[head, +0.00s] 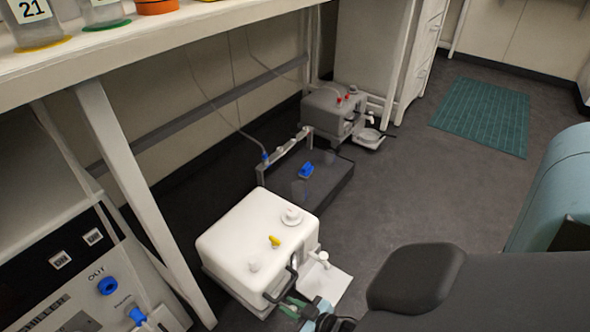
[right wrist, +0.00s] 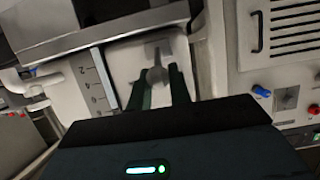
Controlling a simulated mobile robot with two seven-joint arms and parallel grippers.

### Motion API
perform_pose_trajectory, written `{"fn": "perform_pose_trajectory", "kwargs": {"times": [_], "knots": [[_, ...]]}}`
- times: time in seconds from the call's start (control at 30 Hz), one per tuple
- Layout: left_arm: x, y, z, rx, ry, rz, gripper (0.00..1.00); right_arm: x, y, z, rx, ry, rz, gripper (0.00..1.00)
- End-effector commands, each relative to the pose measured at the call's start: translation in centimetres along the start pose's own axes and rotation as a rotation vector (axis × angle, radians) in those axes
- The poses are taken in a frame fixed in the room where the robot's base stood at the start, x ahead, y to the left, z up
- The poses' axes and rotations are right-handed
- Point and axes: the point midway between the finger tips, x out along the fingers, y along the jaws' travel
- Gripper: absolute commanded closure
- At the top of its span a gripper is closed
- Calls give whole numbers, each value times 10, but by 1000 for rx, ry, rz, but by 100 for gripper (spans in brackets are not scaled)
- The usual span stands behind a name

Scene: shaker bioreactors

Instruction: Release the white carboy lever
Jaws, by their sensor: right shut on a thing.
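The white carboy (head: 240,235) stands on the floor, with a yellow piece (head: 274,241) and a round white cap (head: 292,216) on top. A white tap (head: 320,258) sticks out of its front over a white tray (head: 331,286). A black curved handle (head: 281,289) is on its near side. My right gripper (head: 301,309) is low at the carboy's near front corner, partly cut off by the frame. In the right wrist view its dark green fingers (right wrist: 160,90) are closed around a small pale grey lever (right wrist: 157,72). My left gripper is out of view.
A dark low platform (head: 320,184) with a blue piece (head: 306,170) and a grey carboy (head: 332,108) lie behind. A control panel (head: 90,275) and a table leg (head: 140,185) are at left. A green mat (head: 484,115) lies at right, with open floor before it.

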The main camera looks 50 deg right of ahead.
Motion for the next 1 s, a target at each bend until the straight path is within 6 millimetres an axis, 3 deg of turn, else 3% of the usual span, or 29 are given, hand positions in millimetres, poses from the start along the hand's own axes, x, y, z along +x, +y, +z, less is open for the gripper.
{"fn": "perform_pose_trajectory", "kwargs": {"times": [0.33, 0.37, 0.5, 0.8, 1.0], "knots": [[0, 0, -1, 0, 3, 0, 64, -1, -1, 1, 0, -8, -1, 100], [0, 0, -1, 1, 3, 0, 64, -1, -1, 1, 0, -8, -1, 76], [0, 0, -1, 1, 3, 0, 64, 0, 0, 1, 0, -6, -1, 58], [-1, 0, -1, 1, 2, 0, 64, -2, 0, 0, 0, -5, -1, 58], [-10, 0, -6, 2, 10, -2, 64, -24, 0, -1, 0, -6, 0, 58]]}}
